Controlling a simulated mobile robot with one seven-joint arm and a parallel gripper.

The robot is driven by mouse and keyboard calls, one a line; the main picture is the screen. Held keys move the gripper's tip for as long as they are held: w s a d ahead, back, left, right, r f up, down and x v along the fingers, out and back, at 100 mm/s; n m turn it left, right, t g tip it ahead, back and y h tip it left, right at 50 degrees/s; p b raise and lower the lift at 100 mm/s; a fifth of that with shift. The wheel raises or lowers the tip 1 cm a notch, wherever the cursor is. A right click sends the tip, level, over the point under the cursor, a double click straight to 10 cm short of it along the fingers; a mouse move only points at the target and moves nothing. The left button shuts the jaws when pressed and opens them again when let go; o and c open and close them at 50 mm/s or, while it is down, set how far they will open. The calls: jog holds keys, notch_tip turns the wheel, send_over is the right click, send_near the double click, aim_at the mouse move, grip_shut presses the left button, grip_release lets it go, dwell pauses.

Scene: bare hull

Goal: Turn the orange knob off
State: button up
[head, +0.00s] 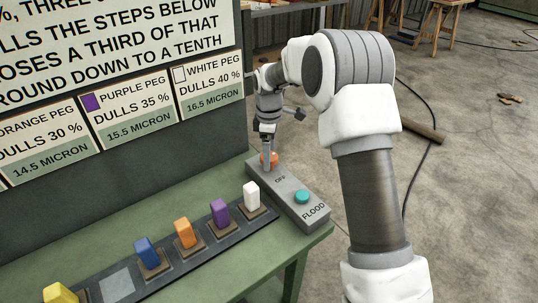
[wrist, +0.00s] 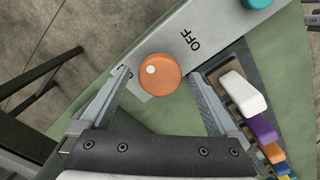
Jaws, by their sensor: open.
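The orange knob (wrist: 161,75) is round and sits on a grey control box (wrist: 205,25). A white dot on the knob faces the left of the wrist view, away from the printed word OFF. Another label at the left is mostly hidden by a finger. My gripper (wrist: 158,85) is open, with one finger on each side of the knob and gaps visible between. In the head view, my gripper (head: 267,150) points down over the knob (head: 271,160), partly covering it.
A teal button (head: 302,196) marked FLOOD is on the same box. A dark rail (head: 120,283) with white, purple, orange, blue and yellow pegs lies beside it on the green bench (head: 215,270). A sign board (head: 120,40) stands behind.

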jog(key=shift+f, duration=0.3)
jog(key=c, duration=1.4)
jog(key=shift+o, duration=0.2)
